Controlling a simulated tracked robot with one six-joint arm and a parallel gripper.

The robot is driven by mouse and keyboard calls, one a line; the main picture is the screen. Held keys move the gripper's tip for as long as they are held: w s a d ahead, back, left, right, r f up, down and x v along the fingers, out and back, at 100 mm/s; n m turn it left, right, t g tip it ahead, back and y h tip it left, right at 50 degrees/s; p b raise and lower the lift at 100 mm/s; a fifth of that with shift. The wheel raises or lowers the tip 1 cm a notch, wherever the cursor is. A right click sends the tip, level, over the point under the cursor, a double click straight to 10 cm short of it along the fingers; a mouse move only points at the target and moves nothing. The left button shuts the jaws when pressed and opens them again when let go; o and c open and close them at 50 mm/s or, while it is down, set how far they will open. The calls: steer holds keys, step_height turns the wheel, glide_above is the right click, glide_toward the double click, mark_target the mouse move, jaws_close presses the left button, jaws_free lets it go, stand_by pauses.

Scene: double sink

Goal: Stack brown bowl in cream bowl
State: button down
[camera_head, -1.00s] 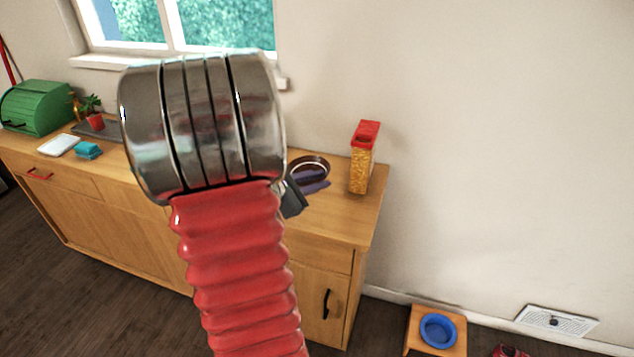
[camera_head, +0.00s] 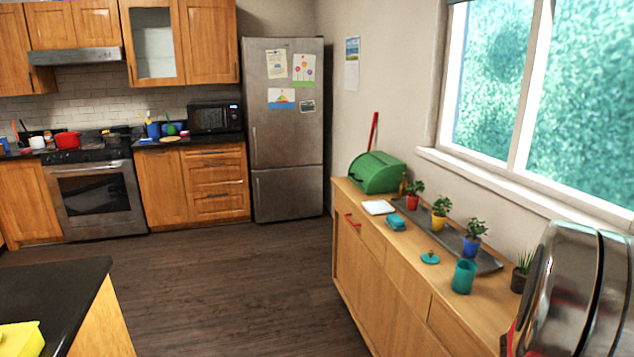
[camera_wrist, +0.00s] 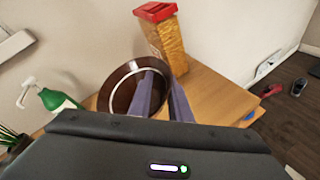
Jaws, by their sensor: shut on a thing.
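The brown bowl (camera_wrist: 122,88) shows in the wrist view, dark brown with a pale ring along its rim, tilted with its opening partly toward the camera. My gripper (camera_wrist: 160,82) has its two purple-grey fingers at the bowl's right side and is shut on it. The fingers hide part of the bowl. Whether the bowl is clear of the wooden top beneath it cannot be told. The bowl and my gripper are out of the head view. No cream bowl can be made out in either view.
A long wooden sideboard (camera_head: 400,262) runs under the window, bearing a green bread box (camera_head: 377,172), potted plants and a teal cup (camera_head: 464,277). A red-lidded container (camera_wrist: 162,38) stands just behind the bowl. Open floor (camera_head: 230,285) lies left of the sideboard, before a dark counter (camera_head: 60,290).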

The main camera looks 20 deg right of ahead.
steer(key=w+a+f+n+t, duration=0.1)
steer(key=w+a+n+t, duration=0.4)
steer(key=w, duration=0.6)
steer(key=w+a+n+t, duration=0.2)
steer(key=w+a+t, duration=0.2)
steer(key=w+a, duration=0.5)
steer(key=w+a+f+n+t, duration=0.1)
steer(key=w+a+n+t, duration=0.3)
steer(key=w, duration=0.9)
steer(key=w+a+n+t+y, duration=0.2)
steer(key=w+a+n, duration=0.1)
steer(key=a, duration=0.9)
steer(key=w+a+n+t+y, duration=0.2)
steer(key=w+a, duration=0.3)
steer(key=a, duration=0.7)
steer(key=w+a+f+n+t+y, duration=0.1)
steer(key=w+a+n+y, duration=0.3)
steer(key=a, duration=0.8)
steer(key=shift+w+t, duration=0.2)
steer(key=shift+t, duration=0.7)
steer(key=shift+d+f, duration=0.1)
